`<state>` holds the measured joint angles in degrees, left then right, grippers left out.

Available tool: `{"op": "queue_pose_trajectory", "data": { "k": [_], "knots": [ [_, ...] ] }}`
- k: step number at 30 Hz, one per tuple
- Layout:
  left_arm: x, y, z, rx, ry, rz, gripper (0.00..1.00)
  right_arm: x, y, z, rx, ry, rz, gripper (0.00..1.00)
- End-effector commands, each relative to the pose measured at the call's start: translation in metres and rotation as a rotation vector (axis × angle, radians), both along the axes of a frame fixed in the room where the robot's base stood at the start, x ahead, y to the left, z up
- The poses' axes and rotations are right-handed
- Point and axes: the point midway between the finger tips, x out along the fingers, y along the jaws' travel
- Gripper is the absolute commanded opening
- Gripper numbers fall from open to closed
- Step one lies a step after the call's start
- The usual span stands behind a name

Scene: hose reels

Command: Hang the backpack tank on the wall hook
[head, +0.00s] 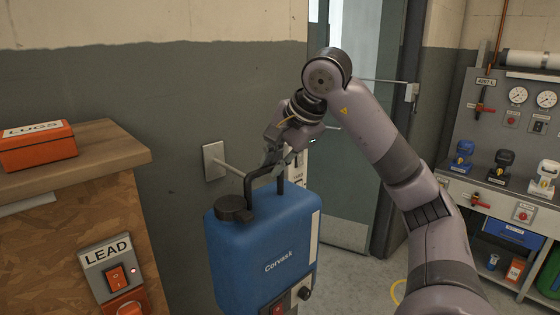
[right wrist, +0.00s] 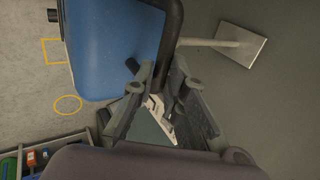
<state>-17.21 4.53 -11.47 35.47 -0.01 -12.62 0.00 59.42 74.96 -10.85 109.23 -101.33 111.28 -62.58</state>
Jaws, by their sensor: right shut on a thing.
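The blue backpack tank (head: 262,245), with a black cap and a black top handle (head: 249,188), hangs upright in front of the grey wall. My right gripper (head: 275,155) is shut on the handle; the tank also shows in the right wrist view (right wrist: 110,50). The wall hook is a pale peg on a square plate (head: 213,161), just left of the handle. In the right wrist view the peg (right wrist: 205,43) runs from its plate up to the handle's edge. I cannot tell whether it touches the handle or lies inside the loop. My left gripper is not in view.
A wooden-topped cabinet (head: 110,145) with an orange LUGS box (head: 38,147) and a LEAD switch stands at the left. A door (head: 350,190) is behind my right arm. A gauge panel and bench (head: 500,190) stand at the right.

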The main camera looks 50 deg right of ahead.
Motion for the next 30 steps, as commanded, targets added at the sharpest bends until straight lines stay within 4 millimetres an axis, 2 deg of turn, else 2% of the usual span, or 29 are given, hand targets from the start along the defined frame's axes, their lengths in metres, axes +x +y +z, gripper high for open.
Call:
{"op": "queue_pose_trajectory", "data": {
  "k": [30],
  "knots": [
    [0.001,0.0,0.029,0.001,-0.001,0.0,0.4,0.05,-0.006,0.004,0.002,-0.009,-0.001,0.0]
  ]
}}
